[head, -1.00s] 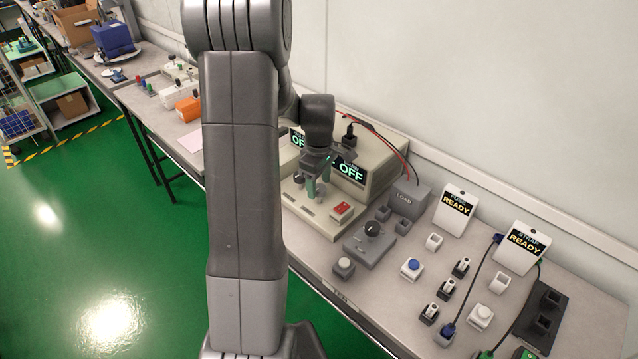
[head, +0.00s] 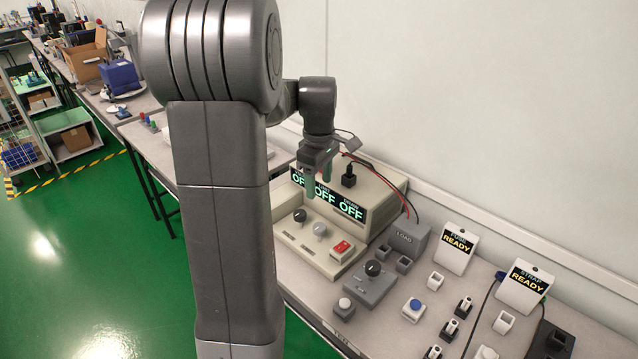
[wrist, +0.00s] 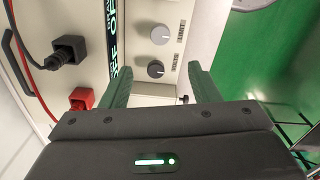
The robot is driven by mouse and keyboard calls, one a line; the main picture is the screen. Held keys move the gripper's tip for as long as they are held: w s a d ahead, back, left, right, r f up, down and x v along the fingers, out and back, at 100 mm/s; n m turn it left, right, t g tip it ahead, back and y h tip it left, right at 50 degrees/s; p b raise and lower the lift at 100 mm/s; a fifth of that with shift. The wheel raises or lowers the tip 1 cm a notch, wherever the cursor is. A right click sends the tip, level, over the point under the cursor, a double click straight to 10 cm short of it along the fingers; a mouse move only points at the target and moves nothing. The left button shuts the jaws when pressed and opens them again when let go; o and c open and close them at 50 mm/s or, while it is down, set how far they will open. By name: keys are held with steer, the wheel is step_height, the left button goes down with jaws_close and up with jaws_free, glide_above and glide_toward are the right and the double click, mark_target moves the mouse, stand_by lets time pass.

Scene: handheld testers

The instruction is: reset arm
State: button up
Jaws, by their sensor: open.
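My gripper (head: 318,184) hangs from my arm in front of and above the beige power unit (head: 385,196). Its two green fingers are apart, with nothing between them. In the wrist view my gripper (wrist: 158,84) also shows open. A grey knob (wrist: 160,35) and a black knob (wrist: 155,69) on the unit's panel lie beyond the fingertips. In the head view the black knob (head: 300,215), the grey knob (head: 320,229) and a red switch (head: 342,248) sit on the front panel. The unit's displays (head: 326,200) read OFF.
A grey LOAD box (head: 408,238), a knob box (head: 368,282) and small testers stand to the right on the bench. Two READY signs (head: 458,247) stand near the wall. Red and black cables (head: 385,178) run over the unit. Green floor lies left of the bench.

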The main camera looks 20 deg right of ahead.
mark_target(319, 226)
step_height(319, 226, down, 14)
steer(key=shift+r, duration=0.1)
stand_by(0.5)
